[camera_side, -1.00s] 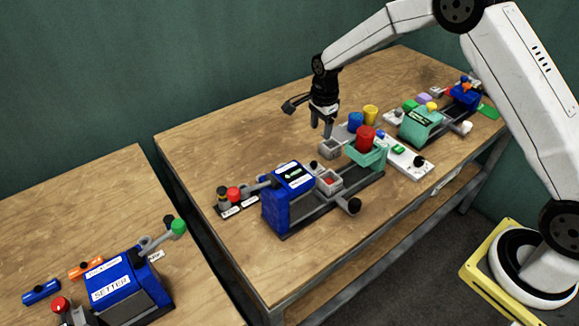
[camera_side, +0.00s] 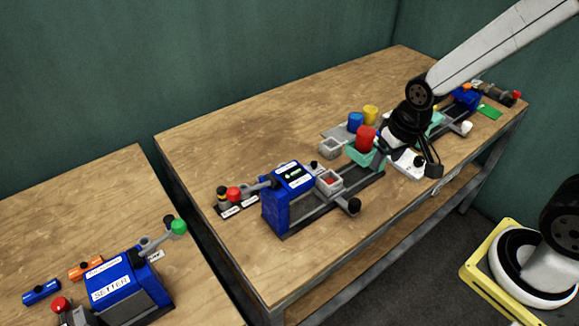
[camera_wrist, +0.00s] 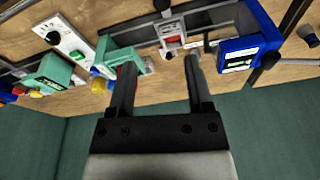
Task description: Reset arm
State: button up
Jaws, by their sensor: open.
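My gripper (camera_side: 378,160) is open in the side view, low over the front middle of the table, beside the red cylinder (camera_side: 366,137) and the teal holder (camera_side: 360,157). In the wrist view my two fingers (camera_wrist: 160,62) are apart with nothing held between them. The left finger partly covers the red cylinder. The blue press (camera_side: 288,198) stands to the left with a lit arrow screen; it also shows in the wrist view (camera_wrist: 246,56). A small grey box (camera_side: 329,183) with something red inside sits on its rail. My arm hides part of the white control panel (camera_side: 408,166).
A second blue-and-teal press (camera_side: 466,98) is at the right. Bare table (camera_side: 230,135) lies at the back left. A SETTER device (camera_side: 112,285) is on another table.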

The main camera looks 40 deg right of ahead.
jog(key=shift+s+f+n, duration=0.1)
jog(key=shift+s+n, duration=0.8)
jog(key=shift+s, duration=0.55)
